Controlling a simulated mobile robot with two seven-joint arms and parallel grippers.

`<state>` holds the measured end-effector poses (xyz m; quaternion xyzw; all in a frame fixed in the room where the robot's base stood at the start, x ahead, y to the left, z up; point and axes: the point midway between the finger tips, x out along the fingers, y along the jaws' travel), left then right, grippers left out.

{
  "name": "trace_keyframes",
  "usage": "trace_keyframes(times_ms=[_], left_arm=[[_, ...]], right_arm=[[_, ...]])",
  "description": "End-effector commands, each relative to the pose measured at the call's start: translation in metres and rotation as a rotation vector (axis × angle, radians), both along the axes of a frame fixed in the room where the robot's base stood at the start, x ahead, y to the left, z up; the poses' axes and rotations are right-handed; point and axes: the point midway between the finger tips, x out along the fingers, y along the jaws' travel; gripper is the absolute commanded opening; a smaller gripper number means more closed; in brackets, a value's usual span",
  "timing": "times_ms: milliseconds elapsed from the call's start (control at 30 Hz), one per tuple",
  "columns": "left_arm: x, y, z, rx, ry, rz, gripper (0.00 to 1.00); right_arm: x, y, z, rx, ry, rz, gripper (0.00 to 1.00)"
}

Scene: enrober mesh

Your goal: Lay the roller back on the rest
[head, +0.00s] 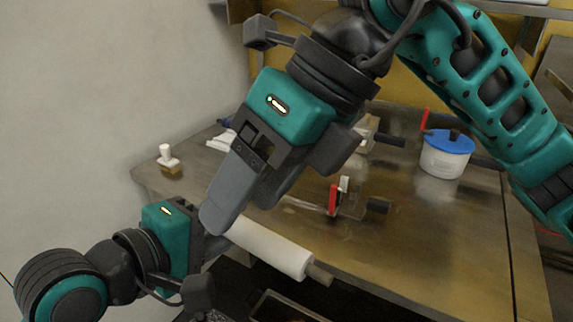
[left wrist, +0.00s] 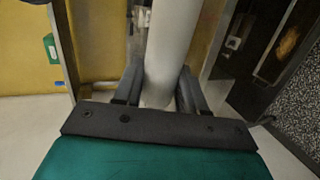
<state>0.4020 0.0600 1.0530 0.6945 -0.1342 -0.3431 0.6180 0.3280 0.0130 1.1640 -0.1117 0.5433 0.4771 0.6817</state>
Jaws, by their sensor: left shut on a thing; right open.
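The white roller (head: 268,249) has a grey-brown handle end at its right and is held out in front of the table's near edge, sloping down to the right in the head view. My left gripper (head: 212,244) is shut on the roller, around its left part. In the left wrist view the roller (left wrist: 170,45) stands between both fingers of the left gripper (left wrist: 160,92). My right gripper (head: 240,212) is open and empty, above the roller's left part, and hides some of the left fingers. I cannot tell for sure which fixture is the rest.
On the metal table (head: 430,245) stand a red-and-clear bracket with a dark knob (head: 350,202), a similar one behind it (head: 367,135), a blue-lidded white pot (head: 446,155) and a white-handled block (head: 168,160). A dark tray (head: 285,307) lies below.

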Motion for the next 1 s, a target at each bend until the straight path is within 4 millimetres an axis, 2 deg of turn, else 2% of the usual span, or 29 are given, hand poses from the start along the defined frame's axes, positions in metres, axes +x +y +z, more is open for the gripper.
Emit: trace_keyframes(times_ms=[133,367,533,800,1000], left_arm=[[0.0,0.0,0.001,-0.001,-0.002,0.0,0.01],[0.0,0.0,0.001,-0.001,-0.002,0.0,0.01],[0.0,0.0,0.001,-0.001,-0.002,0.0,0.01],[0.0,0.0,0.001,-0.001,-0.002,0.0,0.01],[0.0,0.0,0.001,-0.001,-0.002,0.0,0.01]], right_arm=[[0.013,-0.019,0.005,-0.153,-0.191,-0.019,0.68],[0.022,-0.03,0.004,-0.246,-0.29,-0.031,0.68],[0.026,-0.024,-0.017,-0.246,-0.287,-0.03,0.68],[0.038,-0.007,-0.065,-0.244,-0.284,-0.03,0.68],[0.045,0.002,-0.091,-0.243,-0.285,-0.03,0.68]])
